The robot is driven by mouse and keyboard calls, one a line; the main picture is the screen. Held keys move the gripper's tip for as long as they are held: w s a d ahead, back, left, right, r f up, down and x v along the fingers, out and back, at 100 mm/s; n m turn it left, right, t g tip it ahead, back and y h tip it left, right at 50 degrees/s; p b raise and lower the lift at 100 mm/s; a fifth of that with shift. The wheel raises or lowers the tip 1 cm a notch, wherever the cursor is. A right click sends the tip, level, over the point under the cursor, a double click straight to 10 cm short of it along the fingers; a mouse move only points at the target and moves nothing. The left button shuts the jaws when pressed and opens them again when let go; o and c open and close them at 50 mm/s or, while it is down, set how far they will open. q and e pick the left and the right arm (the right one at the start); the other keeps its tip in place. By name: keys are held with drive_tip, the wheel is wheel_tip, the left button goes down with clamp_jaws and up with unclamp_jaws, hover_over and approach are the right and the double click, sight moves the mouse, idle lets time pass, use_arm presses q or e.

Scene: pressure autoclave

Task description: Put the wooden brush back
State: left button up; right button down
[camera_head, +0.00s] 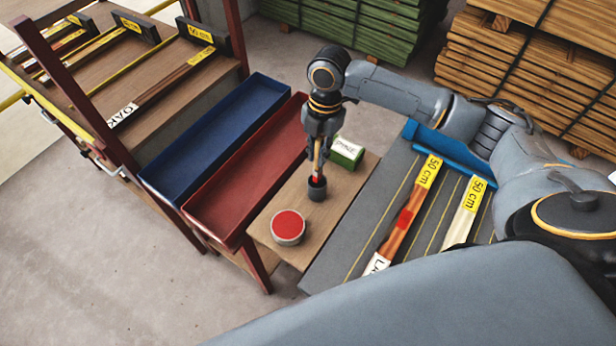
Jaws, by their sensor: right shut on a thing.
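The wooden brush (318,162) is upright, its red-tipped lower end at the mouth of a small dark cup (317,189) on the wooden board. My right gripper (322,135) comes down from above and is shut on the brush's upper part. Whether the brush tip is inside the cup or just over it is hard to tell. A round tin of red paint (288,226) stands on the board in front of the cup, to its left. My left gripper is not in view.
A green-and-white box labelled PINE (346,152) stands right behind the cup. Empty red (240,185) and blue (205,140) trays lie to the left.

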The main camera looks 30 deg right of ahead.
sight(322, 139)
wheel_tip(322, 139, down, 3)
drive_tip(key=shift+f+p, duration=0.1)
drive_tip(key=shift+p, duration=0.2)
wheel_tip(322, 139, down, 3)
drive_tip(key=shift+p, duration=0.4)
drive_tip(key=shift+f, duration=0.35)
drive_tip(key=shift+f, duration=0.2)
drive_tip(key=c, duration=1.3)
unclamp_jaws()
drive_tip(key=shift+c, duration=0.2)
drive_tip(key=shift+r, duration=0.15)
drive_tip(key=r+b, duration=0.1)
drive_tip(key=r, duration=0.2)
drive_tip(key=r+b, duration=0.1)
drive_tip(key=r, duration=0.3)
drive_tip(key=d+r+b, duration=0.1)
drive_tip(key=r, duration=0.2)
drive_tip(key=shift+w+d+r, duration=0.1)
drive_tip(key=shift+w+r, duration=0.3)
drive_tip(key=shift+r, duration=0.65)
